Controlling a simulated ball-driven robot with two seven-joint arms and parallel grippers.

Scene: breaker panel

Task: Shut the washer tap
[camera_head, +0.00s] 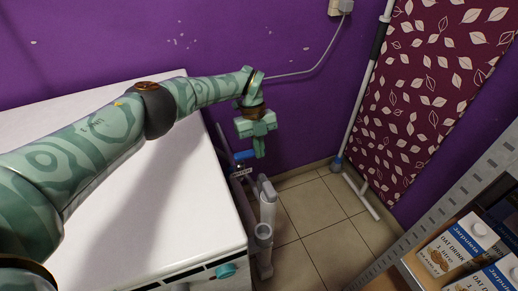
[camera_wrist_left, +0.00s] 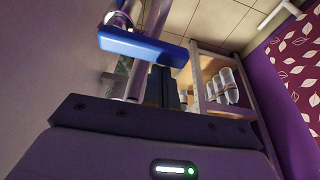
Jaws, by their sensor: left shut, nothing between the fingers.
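The washer tap shows as a small blue lever (camera_head: 244,155) on pipework in the gap beside the white washer (camera_head: 165,190). In the left wrist view the blue lever (camera_wrist_left: 143,46) lies crosswise just beyond my fingertips. My left gripper (camera_head: 260,153) points down, shut and empty, just right of the lever in the head view. Its dark fingers (camera_wrist_left: 162,80) also show in the left wrist view. I cannot tell whether they touch the lever. My right gripper is not in view.
Grey pipes (camera_head: 264,210) stand on the tiled floor (camera_head: 315,215) right of the washer. A purple wall (camera_head: 110,40) is behind. An ironing board with a leaf-patterned cover (camera_head: 430,80) leans at the right. A shelf with oat drink cartons (camera_head: 455,250) is at lower right.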

